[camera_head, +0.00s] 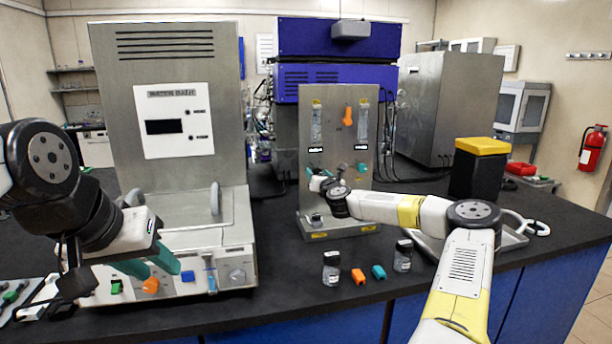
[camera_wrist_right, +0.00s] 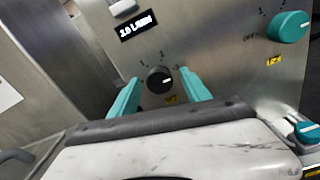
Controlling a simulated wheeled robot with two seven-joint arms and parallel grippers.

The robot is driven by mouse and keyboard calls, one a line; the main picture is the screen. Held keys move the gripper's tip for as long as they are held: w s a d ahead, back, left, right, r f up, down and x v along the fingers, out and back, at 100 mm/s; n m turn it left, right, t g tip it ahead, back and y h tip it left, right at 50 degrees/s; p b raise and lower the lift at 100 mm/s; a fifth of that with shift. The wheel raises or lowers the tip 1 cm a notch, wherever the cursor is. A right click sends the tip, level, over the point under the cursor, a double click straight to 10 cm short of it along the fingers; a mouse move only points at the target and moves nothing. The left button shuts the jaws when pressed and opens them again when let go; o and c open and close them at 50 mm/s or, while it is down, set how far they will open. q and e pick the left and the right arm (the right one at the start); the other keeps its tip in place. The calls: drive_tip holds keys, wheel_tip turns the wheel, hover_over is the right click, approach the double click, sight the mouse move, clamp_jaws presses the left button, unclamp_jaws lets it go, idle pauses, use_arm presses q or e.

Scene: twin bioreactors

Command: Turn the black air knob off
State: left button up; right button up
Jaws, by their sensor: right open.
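The black air knob (camera_wrist_right: 159,80) sits on the metal panel (camera_wrist_right: 215,55) in the right wrist view, its white mark pointing right. A small lit display (camera_wrist_right: 136,25) is above it; its digits are hard to read. My right gripper (camera_wrist_right: 160,77) is open, with one teal finger on each side of the knob. I cannot tell whether the fingers touch it. In the head view my right gripper (camera_head: 318,178) is at the lower left of the panel and largely hides the knob. My left gripper (camera_head: 162,271) is open and empty before the water bath (camera_head: 225,245).
A teal knob (camera_wrist_right: 289,27) is on the same panel, to the right. Small bottles (camera_head: 331,268) and orange and teal pieces stand in front of the panel. A yellow-lidded black bin (camera_head: 478,172) stands at right.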

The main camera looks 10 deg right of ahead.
clamp_jaws()
